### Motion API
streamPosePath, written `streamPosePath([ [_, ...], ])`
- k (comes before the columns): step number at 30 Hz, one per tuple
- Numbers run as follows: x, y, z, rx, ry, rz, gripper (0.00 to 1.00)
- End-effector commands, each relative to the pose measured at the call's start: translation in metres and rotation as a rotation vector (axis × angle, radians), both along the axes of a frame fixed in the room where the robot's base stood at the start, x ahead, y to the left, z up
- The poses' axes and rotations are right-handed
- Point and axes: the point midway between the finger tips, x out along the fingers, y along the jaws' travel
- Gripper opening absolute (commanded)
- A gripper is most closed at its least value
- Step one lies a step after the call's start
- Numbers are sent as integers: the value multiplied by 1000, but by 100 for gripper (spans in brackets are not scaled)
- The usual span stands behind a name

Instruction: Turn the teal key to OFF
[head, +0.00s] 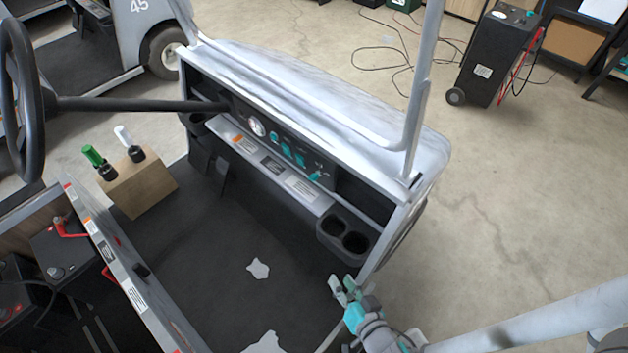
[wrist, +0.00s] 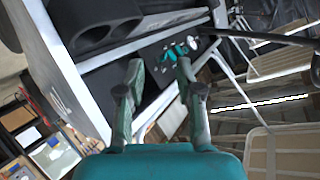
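The small teal key (head: 316,175) sits at the right end of the cart's dark dash panel (head: 329,186). Its exact angle is too small to read. Several teal switches (head: 286,149) and a round white gauge (head: 257,127) lie in a row to its left. My gripper (head: 343,281) is open and empty, low and to the right of the panel, near the cup holders and apart from the key. In the wrist view my gripper's fingers (wrist: 159,64) are spread, with the teal controls (wrist: 171,55) beyond them; I cannot tell the key among them there.
The cup holders (head: 345,238) jut from the dash between my gripper and the key. A grey roof post (head: 419,100) rises at the dash's right end. The steering wheel (head: 38,100) is at far left. A wooden block (head: 147,187) holds green- and white-handled tools. The floor at right is open.

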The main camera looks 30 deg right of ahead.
Motion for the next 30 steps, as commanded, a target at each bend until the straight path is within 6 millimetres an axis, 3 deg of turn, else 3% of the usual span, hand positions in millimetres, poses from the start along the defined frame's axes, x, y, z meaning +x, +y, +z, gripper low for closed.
streamPosePath([
  [1,21,-2,-4,33,-5,-39,35],
  [7,90,-15,-12,184,-27,-233,35],
  [16,187,-34,10,415,-157,-542,35],
  [21,217,-41,25,503,-230,-652,35],
  [30,236,-50,26,535,-256,-691,35],
])
